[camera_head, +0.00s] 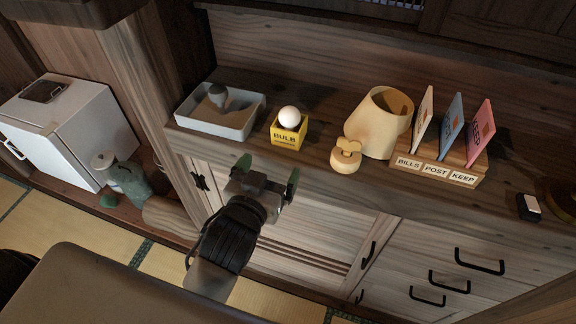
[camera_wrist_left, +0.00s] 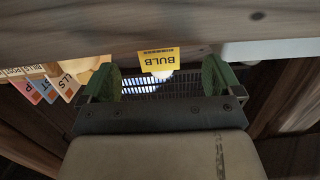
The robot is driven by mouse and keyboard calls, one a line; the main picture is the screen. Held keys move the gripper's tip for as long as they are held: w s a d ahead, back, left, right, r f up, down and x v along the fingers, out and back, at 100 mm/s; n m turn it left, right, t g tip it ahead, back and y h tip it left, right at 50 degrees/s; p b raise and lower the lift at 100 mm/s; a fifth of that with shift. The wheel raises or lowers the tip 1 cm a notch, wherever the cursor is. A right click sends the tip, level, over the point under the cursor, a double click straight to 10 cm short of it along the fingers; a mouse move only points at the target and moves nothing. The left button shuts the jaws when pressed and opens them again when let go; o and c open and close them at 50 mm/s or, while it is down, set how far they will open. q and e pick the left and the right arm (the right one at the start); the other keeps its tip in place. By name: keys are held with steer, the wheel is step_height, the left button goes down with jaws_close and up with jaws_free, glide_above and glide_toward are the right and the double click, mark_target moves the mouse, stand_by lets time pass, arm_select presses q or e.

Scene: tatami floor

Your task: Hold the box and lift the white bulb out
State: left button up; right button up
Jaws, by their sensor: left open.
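The white bulb (camera_head: 289,117) sits in the small yellow box (camera_head: 287,138) marked BULB, on the wooden counter near its front edge. The bulb's round top stands above the box rim. My left gripper (camera_head: 267,172) is open and empty, in front of and below the box, with its green fingertips apart. In the left wrist view the yellow box (camera_wrist_left: 159,60) shows upside down beyond and between the green fingers of my left gripper (camera_wrist_left: 160,80), not touching them. Part of the bulb (camera_wrist_left: 162,75) shows at the box's edge there. My right gripper is not in view.
A grey tray (camera_head: 221,126) with a dark object in it stands left of the box. A cream lampshade-like piece (camera_head: 379,124) and a small yellow knobbed piece (camera_head: 345,158) stand to the right. A letter rack (camera_head: 437,171) marked BILLS, POST, KEEP stands further right.

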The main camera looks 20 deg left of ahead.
mark_target(285, 130)
arm_select(q)
steer(key=shift+t, duration=0.7)
steer(key=w+r, duration=0.1)
steer(key=w, duration=0.2)
steer(key=w+r+p, duration=0.1)
steer(key=w, duration=0.2)
steer(key=w+r, duration=0.1)
steer(key=w, duration=0.2)
steer(key=shift+w+d+r, duration=0.25)
steer(key=shift+d+r, duration=0.15)
steer(key=shift+w, duration=0.55)
